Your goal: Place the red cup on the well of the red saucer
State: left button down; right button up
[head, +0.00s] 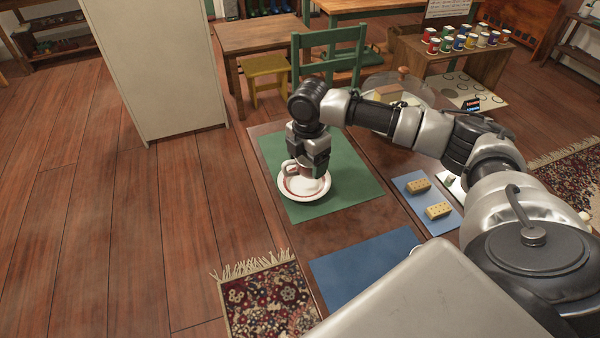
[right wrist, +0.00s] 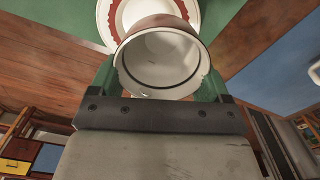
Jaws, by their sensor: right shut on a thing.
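The red cup (right wrist: 160,65) is white inside with a reddish-brown outer wall. My right gripper (head: 308,170) points down and is shut on the cup, which also shows in part in the head view (head: 291,170). The red saucer (head: 305,194), white with a red ring, lies on a green mat. The cup is over the saucer in the head view; in the right wrist view the saucer (right wrist: 112,22) shows partly behind it. I cannot tell whether the cup touches the saucer. The gripper and cup hide part of the saucer's middle. My left gripper is not in view.
The green mat (head: 340,197) has bare room around the saucer. A blue mat (head: 365,268) lies nearer on the wooden table. Two tan blocks (head: 438,211) sit on another blue mat to the right. A green chair (head: 330,50) stands behind the table.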

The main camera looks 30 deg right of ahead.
aim_at(301, 172)
jog(key=shift+w+a+f, duration=0.4)
jog(key=shift+w+f, duration=0.1)
jog(key=shift+w, duration=0.25)
jog(key=shift+f, duration=0.25)
notch_tip(301, 172, down, 4)
jog(key=shift+r, duration=0.2)
jog(key=o, duration=0.9)
jog(key=shift+o, duration=0.2)
notch_tip(301, 172, up, 12)
jog(key=shift+p, duration=0.3)
